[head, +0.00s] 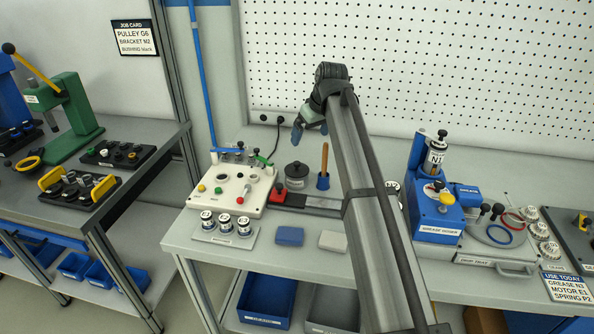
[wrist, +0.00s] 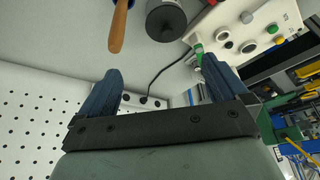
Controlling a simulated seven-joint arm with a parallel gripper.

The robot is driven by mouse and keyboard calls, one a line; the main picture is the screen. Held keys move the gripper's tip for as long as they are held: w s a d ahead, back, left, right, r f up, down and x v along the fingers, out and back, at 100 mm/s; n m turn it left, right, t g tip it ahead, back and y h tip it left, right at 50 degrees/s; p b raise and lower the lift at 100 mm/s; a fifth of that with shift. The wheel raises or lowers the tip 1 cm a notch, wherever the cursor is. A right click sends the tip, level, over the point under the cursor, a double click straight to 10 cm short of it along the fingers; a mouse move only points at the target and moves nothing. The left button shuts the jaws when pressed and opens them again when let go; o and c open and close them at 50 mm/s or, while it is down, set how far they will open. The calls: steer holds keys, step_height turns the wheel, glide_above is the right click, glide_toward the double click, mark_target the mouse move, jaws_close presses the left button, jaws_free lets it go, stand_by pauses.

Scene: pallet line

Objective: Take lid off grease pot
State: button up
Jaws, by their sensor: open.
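The grease pot (head: 297,183) looks like the dark grey round pot at the back of the bench.
A wooden-handled tool (head: 324,160) stands upright in a blue holder just right of the pot. A cream control box (head: 235,187) with knobs is on the left. Blue (head: 289,236) and pale (head: 333,241) blocks lie in front. The blue grease station (head: 437,215) is to the right.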

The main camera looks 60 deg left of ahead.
steer(key=s+a+f, duration=0.1)
glide_toward(297, 162)
steer(key=x, duration=0.5)
steer(key=shift+a+r, duration=0.1)
steer(key=shift+d+x, duration=0.15)
steer(key=shift+x, duration=1.2)
steer(key=shift+d+x, duration=0.1)
steer(key=shift+x, duration=1.2)
steer(key=shift+s, duration=0.1)
steer(key=shift+c, duration=0.5)
steer(key=c, duration=0.7)
